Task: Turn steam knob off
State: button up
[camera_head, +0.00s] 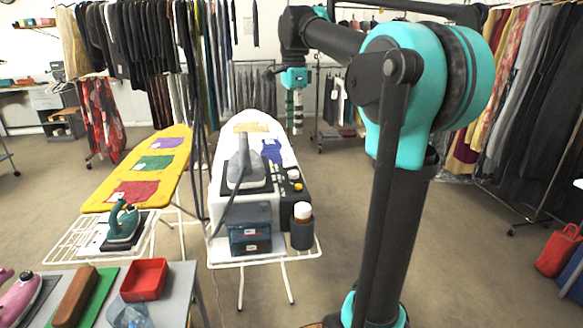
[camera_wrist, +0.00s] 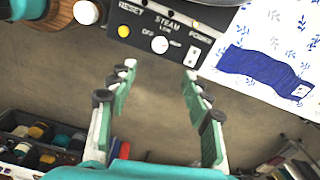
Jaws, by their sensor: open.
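The steam knob (camera_wrist: 160,45) is a small white dial on a black control panel (camera_wrist: 140,20), seen in the wrist view under the word STEAM, with OFF printed to its left. Its exact pointing direction is too small to tell. A yellow reset button (camera_wrist: 124,31) is left of it and a white power switch (camera_wrist: 192,52) right of it. My gripper (camera_wrist: 160,74) is open and empty, its fingertips just below the knob in the picture, one to each side and apart from it. In the head view, my gripper (camera_head: 294,115) hangs beyond the panel (camera_head: 292,195), beside the white ironing board.
A grey iron (camera_head: 245,168) rests on the steam station (camera_head: 232,210). A white-capped bottle (camera_head: 302,212) stands in a dark holder in front of the panel. A yellow board (camera_head: 150,165) stands left; open floor lies right.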

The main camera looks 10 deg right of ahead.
aim_at(294, 172)
notch_tip(294, 172, down, 15)
jog(key=shift+f, duration=0.1)
dwell(0.3)
jog(key=shift+c, duration=0.4)
grip_shut()
